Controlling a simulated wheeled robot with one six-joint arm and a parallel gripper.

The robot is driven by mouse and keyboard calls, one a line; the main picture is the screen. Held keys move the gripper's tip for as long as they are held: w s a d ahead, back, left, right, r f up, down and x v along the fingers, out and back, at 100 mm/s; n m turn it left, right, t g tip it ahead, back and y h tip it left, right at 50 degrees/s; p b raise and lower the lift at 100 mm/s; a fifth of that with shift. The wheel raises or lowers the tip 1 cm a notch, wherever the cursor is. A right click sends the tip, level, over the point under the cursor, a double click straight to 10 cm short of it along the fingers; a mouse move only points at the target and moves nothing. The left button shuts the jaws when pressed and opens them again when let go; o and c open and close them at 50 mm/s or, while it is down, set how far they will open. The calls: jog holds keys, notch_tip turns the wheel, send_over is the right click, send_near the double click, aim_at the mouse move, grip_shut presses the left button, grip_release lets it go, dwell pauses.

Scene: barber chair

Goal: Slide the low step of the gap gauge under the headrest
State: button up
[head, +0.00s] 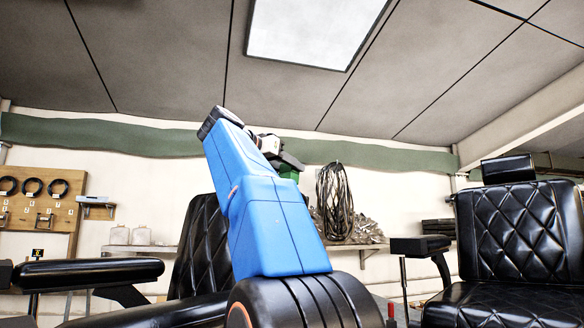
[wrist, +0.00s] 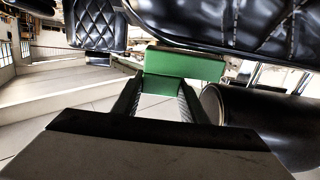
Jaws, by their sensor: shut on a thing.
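The green gap gauge (wrist: 184,62) is between the fingers of my gripper (wrist: 160,92) in the wrist view. My gripper is shut on it. The gauge shows a wider block beyond the fingertips and a narrower green part between them. In the head view, my blue arm hides most of the gripper, and a bit of green gauge (head: 289,173) shows.
Metal posts (wrist: 256,74) and a dark rounded part (wrist: 250,108) are right of the gauge. The near chair's backrest (head: 203,238) and armrest (head: 90,271) stand left of my arm. Another black chair (head: 520,232) stands right. A shelf carries a cable coil (head: 334,200).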

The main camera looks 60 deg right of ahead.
jog(key=shift+w+d, duration=0.15)
jog(key=shift+w, duration=1.85)
jog(key=shift+w, duration=0.1)
jog(key=o, duration=1.2)
jog(key=shift+c, duration=0.2)
jog(key=shift+f, duration=0.1)
jog(key=shift+s+a+r, duration=0.1)
jog(key=shift+s+a, duration=0.05)
jog(key=shift+s, duration=1.75)
jog(key=shift+s+a+r, duration=0.1)
jog(key=shift+s+a, duration=0.05)
jog(key=shift+s, duration=1.7)
jog(key=shift+r, duration=0.1)
